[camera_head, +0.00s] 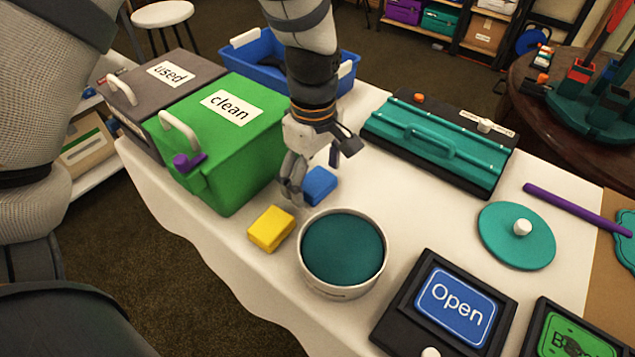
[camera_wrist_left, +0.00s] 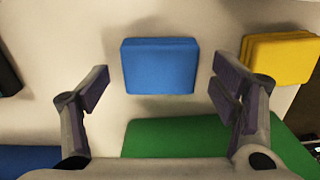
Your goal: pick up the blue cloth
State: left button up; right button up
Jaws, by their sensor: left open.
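The blue cloth (camera_head: 319,185) is a small folded block lying on the white-covered table, right of the green "clean" box. In the left wrist view the blue cloth (camera_wrist_left: 160,66) lies flat, centred beyond the gap between my fingers. My left gripper (camera_head: 295,190) points down beside the cloth in the head view and hides part of its left side. In the wrist view my left gripper (camera_wrist_left: 163,92) is open with nothing between its fingers. I cannot tell its exact height above the table. My right gripper is not in view.
A yellow cloth (camera_head: 271,229) lies close in front, and it also shows in the wrist view (camera_wrist_left: 280,58). A round pot (camera_head: 343,292) stands to the right. The green box (camera_head: 236,137) stands left, and a blue bin (camera_head: 347,68) behind. Bare table (camera_head: 400,197) lies right of the blue cloth.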

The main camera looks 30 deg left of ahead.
aim_at(314, 179)
pick_arm(q)
jog(key=shift+r, duration=0.1)
jog(key=c, duration=1.1)
notch_tip(314, 179, up, 10)
jog(key=shift+r+p, duration=0.1)
jog(key=shift+p, duration=0.6)
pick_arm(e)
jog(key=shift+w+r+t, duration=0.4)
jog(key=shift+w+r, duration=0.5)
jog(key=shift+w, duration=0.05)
